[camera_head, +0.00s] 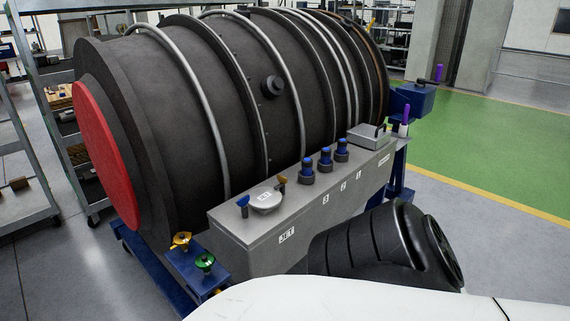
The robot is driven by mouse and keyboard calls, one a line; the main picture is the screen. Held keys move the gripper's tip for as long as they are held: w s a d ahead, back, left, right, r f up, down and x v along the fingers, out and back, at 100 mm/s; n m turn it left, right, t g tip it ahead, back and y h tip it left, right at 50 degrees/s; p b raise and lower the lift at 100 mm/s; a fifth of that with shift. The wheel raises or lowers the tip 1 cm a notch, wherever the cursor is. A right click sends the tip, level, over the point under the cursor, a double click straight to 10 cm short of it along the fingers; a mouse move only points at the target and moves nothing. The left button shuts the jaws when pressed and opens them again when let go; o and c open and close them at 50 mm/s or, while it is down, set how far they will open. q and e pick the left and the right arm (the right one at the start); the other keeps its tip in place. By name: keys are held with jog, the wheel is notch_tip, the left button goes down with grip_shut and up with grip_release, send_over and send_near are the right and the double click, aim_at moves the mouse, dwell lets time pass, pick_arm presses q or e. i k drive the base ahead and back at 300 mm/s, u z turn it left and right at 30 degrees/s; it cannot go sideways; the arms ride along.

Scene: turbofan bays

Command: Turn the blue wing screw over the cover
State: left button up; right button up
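The blue wing screw (242,201) stands at the left end of the top of a long grey box, beside a round grey cover (266,199) with a white label. A brown wing screw (281,181) stands on the other side of the cover. From here I cannot tell whether the blue wing overlaps the cover's edge. Neither of my grippers shows in this view.
The grey box (243,246) carries several blue-capped fittings (306,168) and a small grey case (369,137). A large dark engine (200,110) with a red end disc (105,155) lies behind. Yellow (181,240) and green (205,263) knobs sit on a blue bracket.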

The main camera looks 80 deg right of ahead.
aim_at(242, 202)
jog(key=k, duration=0.15)
jog(key=z, duration=1.35)
